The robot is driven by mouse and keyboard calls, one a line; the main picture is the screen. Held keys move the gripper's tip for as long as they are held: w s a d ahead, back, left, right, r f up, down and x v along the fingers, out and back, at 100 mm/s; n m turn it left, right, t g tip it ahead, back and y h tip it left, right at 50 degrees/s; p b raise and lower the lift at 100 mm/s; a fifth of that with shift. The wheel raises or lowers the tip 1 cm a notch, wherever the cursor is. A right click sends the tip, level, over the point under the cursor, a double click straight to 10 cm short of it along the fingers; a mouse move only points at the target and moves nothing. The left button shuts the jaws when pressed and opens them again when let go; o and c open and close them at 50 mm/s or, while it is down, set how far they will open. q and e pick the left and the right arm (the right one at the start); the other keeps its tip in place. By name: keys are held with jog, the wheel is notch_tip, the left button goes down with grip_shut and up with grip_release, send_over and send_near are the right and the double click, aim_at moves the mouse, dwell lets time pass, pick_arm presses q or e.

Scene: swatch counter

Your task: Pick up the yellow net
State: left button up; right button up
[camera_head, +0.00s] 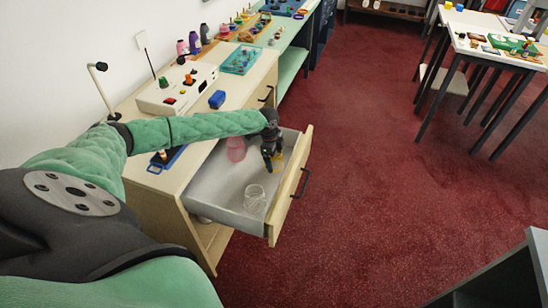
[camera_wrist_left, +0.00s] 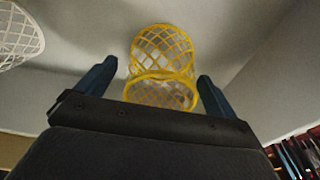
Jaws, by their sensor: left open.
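The yellow net (camera_wrist_left: 163,52) is an open-mesh cup lying in the open drawer (camera_head: 211,190). In the left wrist view it lies between and just beyond the two blue fingertips of my left gripper (camera_wrist_left: 155,78). In the head view only a small bit of the yellow net (camera_head: 278,157) shows beside my left gripper (camera_head: 271,162), which reaches down into the drawer. The gripper is open and not closed on the net. I cannot tell whether a finger touches it. My right gripper is not in view.
A pink net (camera_head: 236,150) and a white net (camera_head: 255,199) are also in the drawer; the white one shows in the left wrist view (camera_wrist_left: 18,35). The drawer front (camera_head: 291,185) stands pulled out. A control box (camera_head: 178,88) and blue block (camera_head: 217,99) sit on the counter.

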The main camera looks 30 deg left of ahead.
pick_arm(q)
jog(key=shift+f, duration=0.1)
jog(key=c, duration=1)
jog(key=shift+c, duration=0.2)
